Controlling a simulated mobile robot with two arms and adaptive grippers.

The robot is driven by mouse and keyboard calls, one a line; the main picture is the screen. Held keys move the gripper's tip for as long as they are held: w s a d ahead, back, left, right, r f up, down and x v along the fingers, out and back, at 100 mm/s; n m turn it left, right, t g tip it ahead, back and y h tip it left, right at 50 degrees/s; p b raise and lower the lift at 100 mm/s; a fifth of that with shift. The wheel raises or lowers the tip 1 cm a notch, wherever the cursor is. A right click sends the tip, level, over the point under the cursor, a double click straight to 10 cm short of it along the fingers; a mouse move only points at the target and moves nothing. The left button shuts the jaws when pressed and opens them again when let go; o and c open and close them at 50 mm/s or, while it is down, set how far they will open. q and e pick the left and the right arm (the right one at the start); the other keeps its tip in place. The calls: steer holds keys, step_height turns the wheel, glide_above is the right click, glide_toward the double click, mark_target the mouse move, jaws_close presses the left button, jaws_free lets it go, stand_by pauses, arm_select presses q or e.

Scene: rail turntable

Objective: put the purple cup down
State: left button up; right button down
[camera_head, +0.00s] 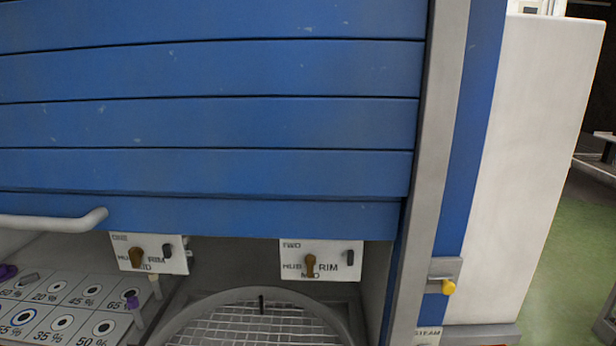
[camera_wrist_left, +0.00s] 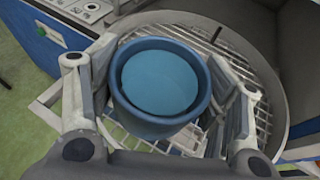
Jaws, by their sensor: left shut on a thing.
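In the left wrist view a round blue cup (camera_wrist_left: 160,129) sits between the fingers of my left gripper (camera_wrist_left: 160,75). The cup looks blue here, not purple, and its inside shows a lighter flat blue. The gripper is shut on the cup's sides, one finger on each side. Below the cup is a round turntable with a wire grid (camera_wrist_left: 262,122); I cannot tell whether the cup's base touches it. The turntable also shows in the head view (camera_head: 262,293), low in the picture. Neither gripper shows in the head view, and no purple cup is visible.
A blue slatted shutter (camera_head: 210,120) with a grey handle (camera_head: 50,222) hangs above the turntable. Two switch plates (camera_head: 150,253) (camera_head: 321,260) sit under it. A panel of marked holes (camera_head: 70,305) is at left. A grey post (camera_head: 430,170) stands at right.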

arm_select(q)
steer(key=shift+w+a+r+n+g+y, duration=0.1)
steer(key=shift+w+r+n+g+y, duration=0.25)
steer(key=shift+r, duration=0.25)
steer(key=w+d+f+m+t+h, duration=0.1)
steer(key=w+d+f+m+h, duration=0.35)
steer(key=d, duration=0.25)
steer(key=shift+n, duration=0.4)
steer(key=w+a+f, duration=0.1)
steer(key=w+f, duration=0.2)
steer(key=w, duration=0.1)
steer(key=w+a+f, duration=0.1)
steer(key=w+f, duration=0.2)
steer(key=w+a+f, duration=0.1)
steer(key=w+f, duration=0.2)
steer(key=w, duration=0.1)
steer(key=shift+w+f, duration=0.15)
steer(key=shift+w, duration=0.2)
steer(key=shift+w+a+f+b, duration=0.15)
steer(key=shift+w+f+b, duration=0.15)
steer(key=shift+w+f, duration=0.1)
step_height(320, 180, down, 3)
steer(key=shift+f, duration=0.1)
steer(key=shift+f, duration=0.1)
